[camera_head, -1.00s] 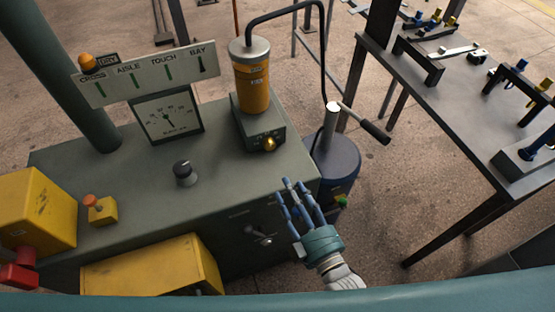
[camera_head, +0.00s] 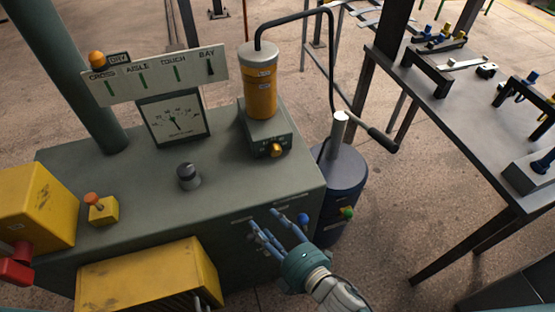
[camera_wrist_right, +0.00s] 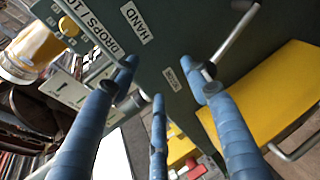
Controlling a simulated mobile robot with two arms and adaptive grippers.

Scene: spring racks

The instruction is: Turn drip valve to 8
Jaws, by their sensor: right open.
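A yellow oil cylinder (camera_head: 261,93) stands on a dark base (camera_head: 266,130) on the green cabinet. A brass-yellow knob (camera_head: 277,150) sits on the base's front and looks like the drip valve; its setting is too small to read. My right gripper (camera_head: 275,218) is open and empty, in front of the cabinet's front face, below and apart from the knob. In the right wrist view its blue fingers (camera_wrist_right: 160,85) are spread before the panel. There the yellow knob (camera_wrist_right: 68,26) is at the upper left, near a DROPS label (camera_wrist_right: 98,32). My left gripper is not in view.
The cabinet top (camera_head: 120,165) carries a gauge (camera_head: 174,117), a dark knob (camera_head: 188,176) and yellow boxes. A blue drum (camera_head: 342,185) with a lever handle (camera_head: 382,140) stands right of the cabinet. A HAND label (camera_wrist_right: 137,22) and a metal lever (camera_wrist_right: 236,30) show on the panel.

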